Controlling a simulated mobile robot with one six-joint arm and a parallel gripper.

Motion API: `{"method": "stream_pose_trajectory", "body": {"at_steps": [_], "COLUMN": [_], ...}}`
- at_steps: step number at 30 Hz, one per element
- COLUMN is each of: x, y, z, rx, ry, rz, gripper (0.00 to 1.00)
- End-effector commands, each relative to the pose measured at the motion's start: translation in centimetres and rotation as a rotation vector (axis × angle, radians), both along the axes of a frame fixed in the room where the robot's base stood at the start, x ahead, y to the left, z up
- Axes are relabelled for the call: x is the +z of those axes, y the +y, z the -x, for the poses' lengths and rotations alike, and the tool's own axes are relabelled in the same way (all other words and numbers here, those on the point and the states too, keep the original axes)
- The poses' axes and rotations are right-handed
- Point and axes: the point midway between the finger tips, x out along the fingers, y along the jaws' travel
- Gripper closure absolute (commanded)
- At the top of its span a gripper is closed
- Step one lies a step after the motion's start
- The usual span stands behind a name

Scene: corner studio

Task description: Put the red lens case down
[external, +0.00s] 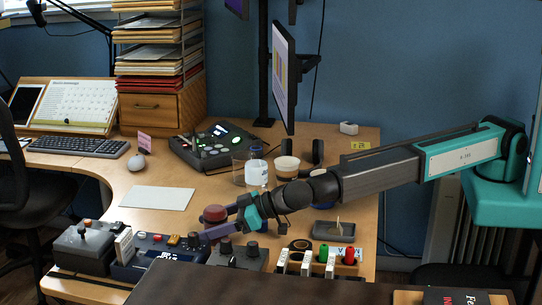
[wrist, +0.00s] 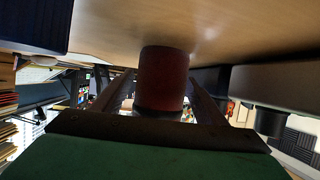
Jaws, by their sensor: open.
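The red lens case (external: 214,213) is a short round red piece on the desk in the external view, just behind the row of control boxes. In the wrist view, which looks upside down, the case (wrist: 163,75) stands between my two fingers, with its far end seeming to meet the wooden desk surface. My gripper (external: 222,221) is open around the case, low over the desk. In the wrist view a finger of my gripper (wrist: 161,88) shows on each side of it. Finger contact cannot be made out clearly.
Blue control box (external: 160,250) and dark knob box (external: 238,256) stand close in front of the case. White sheet (external: 157,198) lies to its left. A glass (external: 239,170), white-labelled jar (external: 257,176) and cup (external: 287,168) stand behind. Bare desk (external: 190,180) lies between.

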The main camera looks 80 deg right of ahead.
Motion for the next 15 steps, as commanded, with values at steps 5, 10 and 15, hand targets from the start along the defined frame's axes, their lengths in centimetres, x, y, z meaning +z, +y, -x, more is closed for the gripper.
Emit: {"method": "stream_pose_trajectory", "body": {"at_steps": [5,10,15], "x": [0.8,1.8,2.5], "y": [-0.5,-1.1,-1.3], "z": [1.9,3.4,5.1], "rx": [0.001,0.000,0.000], "ry": [-0.001,-0.001,-0.001], "rz": [-0.001,0.000,0.000], "gripper": [0.34,0.34,0.34]}}
